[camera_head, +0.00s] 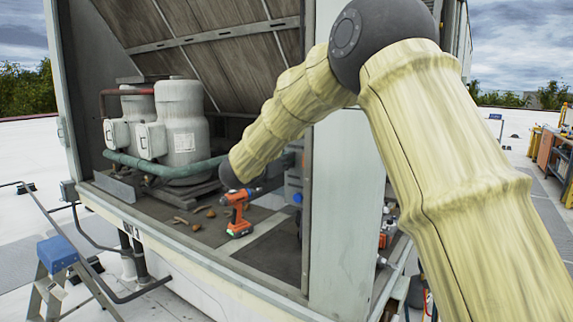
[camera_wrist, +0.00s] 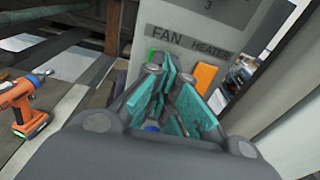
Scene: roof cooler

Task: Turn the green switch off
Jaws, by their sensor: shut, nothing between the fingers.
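The control panel (camera_wrist: 222,22) is light grey with the labels FAN and HEATER, and it fills the upper middle of the wrist view. A thin piece of the green switch (camera_wrist: 150,54) shows under FAN; my gripper hides the rest, so I cannot tell its position. My gripper (camera_wrist: 178,97) has teal finger pads and is shut and empty in front of the panel. I cannot tell whether it touches the switch. An orange switch (camera_wrist: 206,74) sits under HEATER, right of the fingers. The gripper is not clearly visible in the head view.
An orange drill (camera_head: 238,212) stands on the unit's floor and also shows left in the wrist view (camera_wrist: 22,108). Brown pieces lie near it. Grey tanks (camera_head: 182,130) and a green pipe are at left. A grey post (camera_head: 343,215) stands right of the opening. A blue knob (camera_wrist: 152,128) shows below.

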